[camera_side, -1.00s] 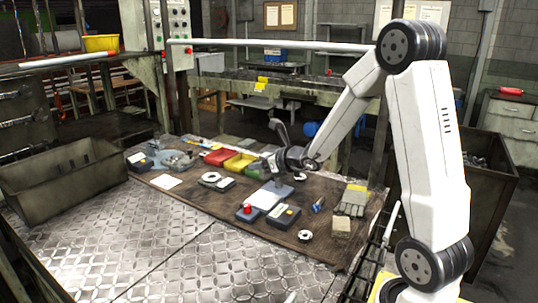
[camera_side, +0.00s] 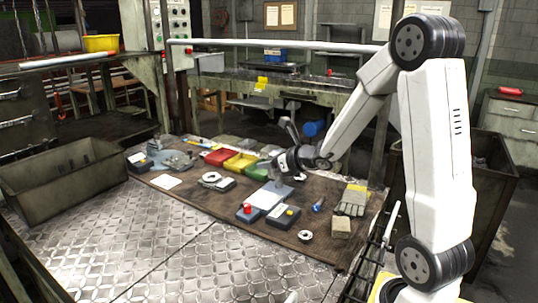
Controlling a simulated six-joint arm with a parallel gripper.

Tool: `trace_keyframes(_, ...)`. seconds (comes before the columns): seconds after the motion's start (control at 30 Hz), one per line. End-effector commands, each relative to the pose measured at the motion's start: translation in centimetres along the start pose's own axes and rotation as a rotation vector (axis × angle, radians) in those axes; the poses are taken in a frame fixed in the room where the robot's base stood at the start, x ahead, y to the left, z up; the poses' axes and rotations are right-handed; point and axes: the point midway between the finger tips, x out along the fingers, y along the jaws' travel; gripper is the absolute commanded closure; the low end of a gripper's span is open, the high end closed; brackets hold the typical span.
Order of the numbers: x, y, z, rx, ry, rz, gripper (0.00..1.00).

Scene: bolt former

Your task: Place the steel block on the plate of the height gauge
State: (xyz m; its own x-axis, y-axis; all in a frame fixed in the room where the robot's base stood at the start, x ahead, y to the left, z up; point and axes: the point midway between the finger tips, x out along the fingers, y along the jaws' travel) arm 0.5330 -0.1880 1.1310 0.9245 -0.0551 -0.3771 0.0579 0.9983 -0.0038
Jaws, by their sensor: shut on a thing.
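My gripper (camera_side: 277,178) is low over the brown work board, above the far end of a pale flat plate or sheet. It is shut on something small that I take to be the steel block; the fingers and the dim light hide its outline. A grey metal device with a flat base (camera_side: 178,160) stands at the far left of the board. I cannot tell for sure whether this is the height gauge. The pale flat plate or sheet (camera_side: 262,199) lies just in front of my gripper.
Gloves (camera_side: 352,201), a beige block (camera_side: 341,228) and a ring (camera_side: 305,236) lie right. The metal-plate surface at front left is clear.

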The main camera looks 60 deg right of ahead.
Motion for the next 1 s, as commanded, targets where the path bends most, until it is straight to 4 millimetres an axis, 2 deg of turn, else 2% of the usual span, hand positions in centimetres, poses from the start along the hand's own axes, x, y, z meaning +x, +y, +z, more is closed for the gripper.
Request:
trace_keyframes(0.2, -3.9, -0.1, -0.5, -0.012, -0.004, 0.023, 1.0)
trace_keyframes(0.43, -6.4, 0.3, -1.2, -0.018, 0.003, 0.05, 1.0)
trace_keyframes(0.73, -6.6, 0.4, -1.3, -0.019, 0.005, 0.056, 1.0)
trace_keyframes(1.0, -4.7, -0.1, -1.5, -0.018, 0.006, 0.057, 1.0)
